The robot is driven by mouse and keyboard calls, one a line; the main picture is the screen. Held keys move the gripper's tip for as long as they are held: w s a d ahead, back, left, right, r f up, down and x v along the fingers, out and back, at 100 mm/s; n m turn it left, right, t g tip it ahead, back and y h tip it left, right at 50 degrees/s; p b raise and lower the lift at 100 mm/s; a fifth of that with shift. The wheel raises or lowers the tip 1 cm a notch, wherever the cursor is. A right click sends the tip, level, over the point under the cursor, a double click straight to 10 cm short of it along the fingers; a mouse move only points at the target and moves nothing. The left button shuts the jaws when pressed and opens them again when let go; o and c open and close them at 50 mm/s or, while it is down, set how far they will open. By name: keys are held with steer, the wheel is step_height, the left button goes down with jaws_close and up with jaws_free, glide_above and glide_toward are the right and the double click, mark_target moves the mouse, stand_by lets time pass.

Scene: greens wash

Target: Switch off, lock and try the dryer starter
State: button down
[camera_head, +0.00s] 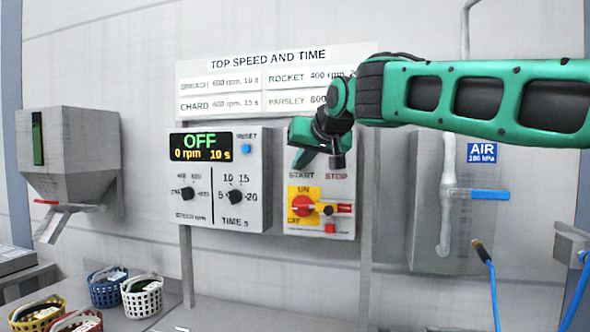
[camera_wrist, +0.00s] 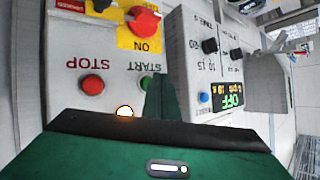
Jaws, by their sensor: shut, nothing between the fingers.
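The dryer starter (camera_head: 347,228) is a grey wall box with START and STOP labels and a yellow ON/OFF plate. Its red rotary knob (camera_head: 301,206) also shows in the wrist view (camera_wrist: 143,20); I cannot tell its exact setting. A red piece (camera_head: 330,228) sits low on the box. In the wrist view, upside down, the red STOP button (camera_wrist: 92,85) is clear, a lamp (camera_wrist: 125,112) glows, and the green START button (camera_wrist: 146,82) is partly hidden by my finger. My gripper (camera_head: 301,160) is shut and empty in front of the upper box; contact is unclear.
The dryer control box (camera_head: 249,203) left of the starter reads OFF, 0 rpm, 10 s. A grey hopper (camera_head: 70,150) and several baskets (camera_head: 108,291) are at left. An air pipe with a blue valve handle (camera_head: 478,195) is at right, with blue hoses below.

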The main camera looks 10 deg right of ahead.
steer(key=shift+s, duration=0.1)
steer(key=s, duration=0.1)
steer(key=s+a, duration=0.1)
steer(key=s, duration=0.1)
steer(key=s+a, duration=0.1)
steer(key=shift+s, duration=0.25)
stand_by(0.4)
stand_by(0.4)
steer(key=s+d+f+m+g+h, duration=0.25)
steer(key=s+d+f, duration=0.45)
steer(key=d+f, duration=0.6)
steer(key=s+d+f+m+g+h, duration=0.15)
steer(key=s+d+f+g, duration=0.25)
steer(key=s+d+f, duration=0.55)
steer(key=s+d+f+m+g, duration=0.1)
steer(key=s+d+f, duration=0.2)
steer(key=s+f, duration=0.3)
steer(key=s+d+f+m+g, duration=0.1)
steer(key=s+d+f, duration=0.3)
steer(key=s, duration=0.5)
steer(key=s+d+f+g+y, duration=0.1)
steer(key=s+d+f+g, duration=0.2)
steer(key=s+f, duration=0.4)
steer(key=shift+s+d+f+m, duration=0.25)
steer(key=shift+s+f+m, duration=0.15)
steer(key=shift+s, duration=0.45)
